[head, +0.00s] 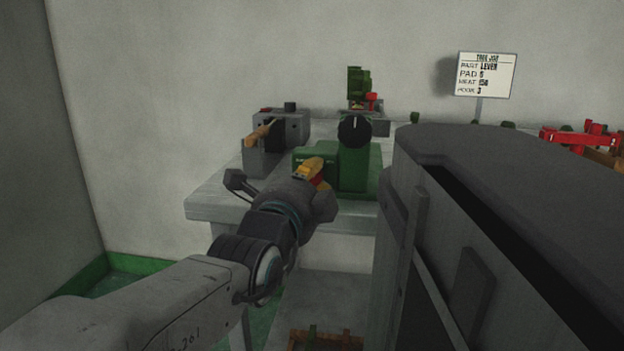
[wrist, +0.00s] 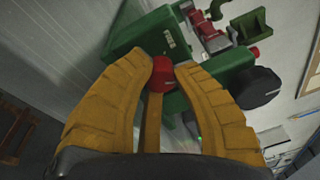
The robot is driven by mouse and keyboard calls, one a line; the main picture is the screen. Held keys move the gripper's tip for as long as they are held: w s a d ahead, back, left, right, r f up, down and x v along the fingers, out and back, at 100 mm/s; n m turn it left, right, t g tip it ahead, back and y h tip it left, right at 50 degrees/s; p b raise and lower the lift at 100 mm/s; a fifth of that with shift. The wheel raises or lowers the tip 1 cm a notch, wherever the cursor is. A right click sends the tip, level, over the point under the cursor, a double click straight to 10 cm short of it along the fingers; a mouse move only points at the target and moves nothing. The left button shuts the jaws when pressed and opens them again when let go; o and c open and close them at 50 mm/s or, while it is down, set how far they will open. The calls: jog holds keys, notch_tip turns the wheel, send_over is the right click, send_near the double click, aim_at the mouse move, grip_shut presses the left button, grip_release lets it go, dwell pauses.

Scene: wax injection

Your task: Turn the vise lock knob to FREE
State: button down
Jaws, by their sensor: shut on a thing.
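A red knob (wrist: 163,75) sits on the front of a green machine (wrist: 142,38). In the wrist view my gripper (wrist: 164,68) has its two yellow fingers on either side of the knob, shut on it. A small light mark shows on the knob, but I cannot read its setting. In the head view my gripper (head: 318,168) reaches the front of the green machine (head: 354,172), and a bit of the red knob (head: 322,182) shows beside the fingers. Most of the knob is hidden there.
A black dial (head: 354,130) tops the green machine. A grey device with a wooden handle (head: 290,132) stands left on the table (head: 212,205). A sign (head: 486,75) stands behind. A large grey cabinet (head: 520,190) blocks the right. Red parts (head: 580,140) lie beyond it.

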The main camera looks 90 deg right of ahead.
jog(key=shift+n, duration=1.7)
jog(key=shift+r, duration=0.1)
jog(key=c, duration=1.2)
grip_release()
jog(key=shift+d, duration=0.1)
jog(key=shift+c, duration=0.2)
jog(key=v, duration=1.2)
jog(key=shift+f, duration=0.3)
